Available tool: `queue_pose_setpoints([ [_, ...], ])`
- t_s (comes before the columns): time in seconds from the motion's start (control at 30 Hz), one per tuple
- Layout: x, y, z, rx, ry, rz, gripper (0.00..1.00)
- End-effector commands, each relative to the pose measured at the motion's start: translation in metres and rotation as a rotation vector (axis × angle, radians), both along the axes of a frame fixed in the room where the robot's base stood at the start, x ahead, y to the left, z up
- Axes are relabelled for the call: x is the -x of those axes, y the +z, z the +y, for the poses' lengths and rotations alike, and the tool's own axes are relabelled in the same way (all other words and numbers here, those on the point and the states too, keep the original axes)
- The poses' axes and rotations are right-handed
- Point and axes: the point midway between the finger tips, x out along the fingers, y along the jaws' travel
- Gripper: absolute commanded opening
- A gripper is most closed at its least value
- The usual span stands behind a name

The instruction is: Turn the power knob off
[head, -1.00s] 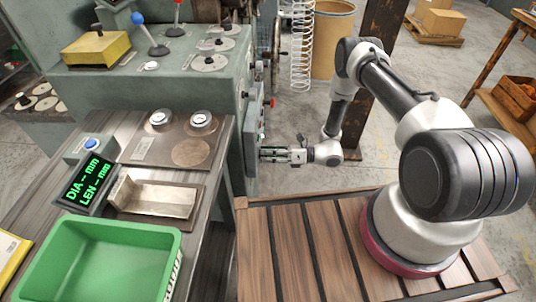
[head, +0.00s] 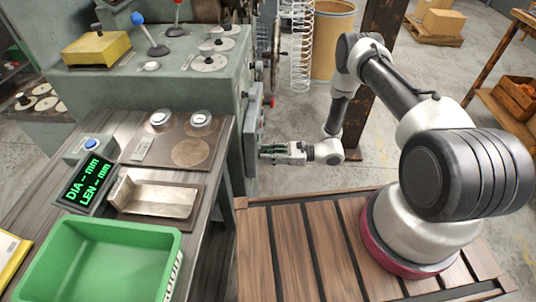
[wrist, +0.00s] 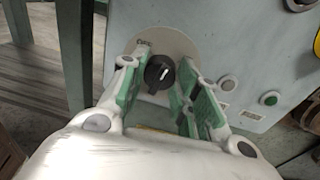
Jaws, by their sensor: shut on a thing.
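The power knob (wrist: 158,74) is a black round knob with a white pointer line, on a pale round plate (wrist: 182,46) on the side panel of the green machine. In the wrist view it sits between the two green-padded fingers of my gripper (wrist: 163,68), which is shut on it. The pointer line is tilted a little from upright. In the head view my gripper (head: 266,153) reaches left to the machine's side panel (head: 251,140), and the knob is hidden there.
A workbench with a green bin (head: 100,262), a display (head: 84,184) and a metal tray (head: 160,198) stands left. Slatted wooden flooring (head: 300,245) lies below my arm.

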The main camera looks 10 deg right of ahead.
Motion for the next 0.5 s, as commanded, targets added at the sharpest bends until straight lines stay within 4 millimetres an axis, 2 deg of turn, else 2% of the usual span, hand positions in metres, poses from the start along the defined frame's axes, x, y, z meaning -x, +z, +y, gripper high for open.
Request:
queue_pose_setpoints([
  [0.5, 0.0004, 0.0006, 0.0002, 0.095, -0.002, -0.478, 0.07],
])
